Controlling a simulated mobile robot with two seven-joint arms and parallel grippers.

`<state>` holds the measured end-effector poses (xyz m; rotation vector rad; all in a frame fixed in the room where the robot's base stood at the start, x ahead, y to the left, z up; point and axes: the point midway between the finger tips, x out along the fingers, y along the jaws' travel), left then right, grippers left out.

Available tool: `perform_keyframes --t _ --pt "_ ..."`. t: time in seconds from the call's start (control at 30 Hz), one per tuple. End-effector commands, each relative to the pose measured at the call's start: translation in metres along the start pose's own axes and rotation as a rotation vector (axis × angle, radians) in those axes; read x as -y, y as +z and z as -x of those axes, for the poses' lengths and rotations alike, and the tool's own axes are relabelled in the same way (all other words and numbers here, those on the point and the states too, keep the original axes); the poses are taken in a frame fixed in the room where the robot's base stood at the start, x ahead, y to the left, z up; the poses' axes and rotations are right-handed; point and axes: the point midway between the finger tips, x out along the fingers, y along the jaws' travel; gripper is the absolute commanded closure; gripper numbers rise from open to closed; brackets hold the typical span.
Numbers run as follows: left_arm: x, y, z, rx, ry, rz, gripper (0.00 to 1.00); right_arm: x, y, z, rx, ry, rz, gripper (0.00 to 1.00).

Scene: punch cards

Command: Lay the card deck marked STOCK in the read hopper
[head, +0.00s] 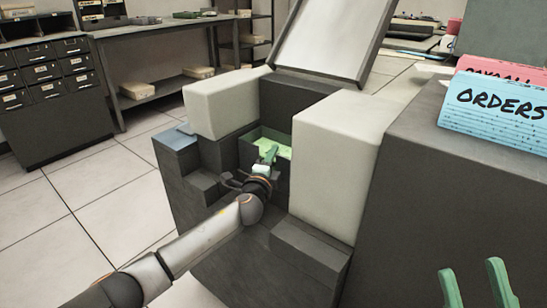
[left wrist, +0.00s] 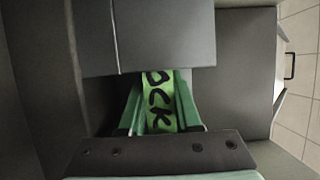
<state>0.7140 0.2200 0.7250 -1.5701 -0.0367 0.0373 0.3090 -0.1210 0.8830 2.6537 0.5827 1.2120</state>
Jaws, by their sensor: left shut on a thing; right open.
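The green STOCK deck (left wrist: 159,100) is between my left gripper's fingers in the left wrist view, with the letters "OCK" readable and its far end hidden under a dark grey part. In the head view the deck (head: 278,148) shows as bright green inside the machine's dark recess, which I take for the read hopper (head: 251,152). My left gripper (head: 268,156) reaches into this recess and is shut on the deck. Whether the deck touches the recess floor cannot be told. My right gripper (head: 479,285) is open and empty at the bottom right.
Pale blocks of the machine (head: 335,150) flank the recess, with a raised lid (head: 325,40) behind. A blue ORDERS deck (head: 497,108) and a pink deck (head: 500,68) stand on the dark surface at right. Drawer cabinets (head: 45,85) and a shelf bench are at back left.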

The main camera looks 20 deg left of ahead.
Motion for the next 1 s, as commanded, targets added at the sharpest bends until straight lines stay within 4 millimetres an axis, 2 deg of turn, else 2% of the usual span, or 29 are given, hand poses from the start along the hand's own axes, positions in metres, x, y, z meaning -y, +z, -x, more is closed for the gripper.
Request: perform_keyframes --t 0.13,0.17,0.43,1.0 --pt "0.0021 -0.0002 -0.0002 0.0 -0.003 0.001 1.0 -0.0002 -0.0001 -0.0003 0.0 -0.001 0.001 0.55" --pt "0.0021 -0.0002 -0.0002 0.0 -0.003 0.001 0.64 -0.0002 -0.0001 -0.0003 0.0 -0.001 0.002 0.55" --pt "0.001 -0.0003 0.0 -0.001 -0.001 0.001 0.34 -0.0006 -0.0001 -0.0004 -0.001 0.0 0.004 0.55" --pt "-0.0066 -0.0004 0.0034 -0.001 0.012 0.0 0.33 -0.0029 -0.0015 -0.0017 -0.004 0.011 0.005 0.55"
